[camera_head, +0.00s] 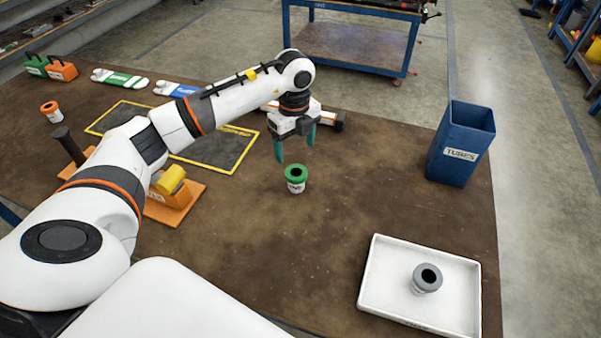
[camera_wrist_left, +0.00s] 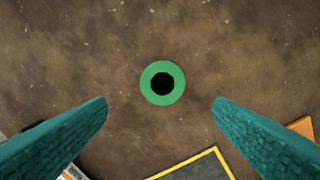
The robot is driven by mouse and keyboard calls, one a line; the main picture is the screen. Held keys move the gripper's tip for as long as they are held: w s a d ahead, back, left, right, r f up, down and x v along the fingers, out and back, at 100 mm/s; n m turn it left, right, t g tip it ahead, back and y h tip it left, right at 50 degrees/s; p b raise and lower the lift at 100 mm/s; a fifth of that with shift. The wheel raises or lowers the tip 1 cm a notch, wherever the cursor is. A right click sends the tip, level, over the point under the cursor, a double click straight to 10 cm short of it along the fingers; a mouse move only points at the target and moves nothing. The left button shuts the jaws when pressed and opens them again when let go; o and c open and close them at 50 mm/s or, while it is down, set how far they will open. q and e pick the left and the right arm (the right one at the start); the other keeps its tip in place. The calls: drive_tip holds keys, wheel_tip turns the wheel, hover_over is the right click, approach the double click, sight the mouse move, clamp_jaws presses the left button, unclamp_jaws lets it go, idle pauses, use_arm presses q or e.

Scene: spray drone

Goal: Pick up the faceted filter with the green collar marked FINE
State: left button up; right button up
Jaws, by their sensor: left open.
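The filter with the green collar (camera_head: 296,178) stands upright on the brown table, its white body below the collar with small print I cannot read. In the left wrist view its green ring with a dark centre hole (camera_wrist_left: 162,83) shows from above, between and beyond the two fingers. My left gripper (camera_head: 295,150) is open and empty, fingers pointing down, above the filter and apart from it. The teal fingers (camera_wrist_left: 160,115) stand wide to either side in the wrist view. My right gripper is not in view.
A white tray (camera_head: 375,290) holds a grey-collared filter (camera_head: 427,279). A blue TUBES bin (camera_head: 463,130) stands at the right edge. An orange-collared filter (camera_head: 51,111) is far left. A yellow-outlined dark mat (camera_head: 225,150) and an orange stand (camera_head: 185,205) lie left. The table between filter and tray is clear.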

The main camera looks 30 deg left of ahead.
sight(295, 171)
use_arm(q)
drive_tip(key=f, duration=0.3)
drive_tip(key=shift+s+f, duration=0.25)
drive_tip(key=shift+f, duration=0.05)
drive_tip(key=shift+w+f+p, duration=0.1)
drive_tip(key=shift+f+p, duration=0.3)
drive_tip(key=shift+f, duration=0.25)
wheel_tip(295, 171, down, 4)
drive_tip(key=shift+d+r+p, duration=0.1)
drive_tip(key=shift+r+p, duration=0.15)
drive_tip(key=shift+p, duration=0.2)
drive_tip(key=shift+f, duration=0.45)
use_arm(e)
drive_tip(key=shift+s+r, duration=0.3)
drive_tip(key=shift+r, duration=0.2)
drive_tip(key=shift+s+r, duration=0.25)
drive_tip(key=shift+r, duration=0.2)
use_arm(q)
drive_tip(key=shift+c, duration=0.3)
drive_tip(key=c, duration=1)
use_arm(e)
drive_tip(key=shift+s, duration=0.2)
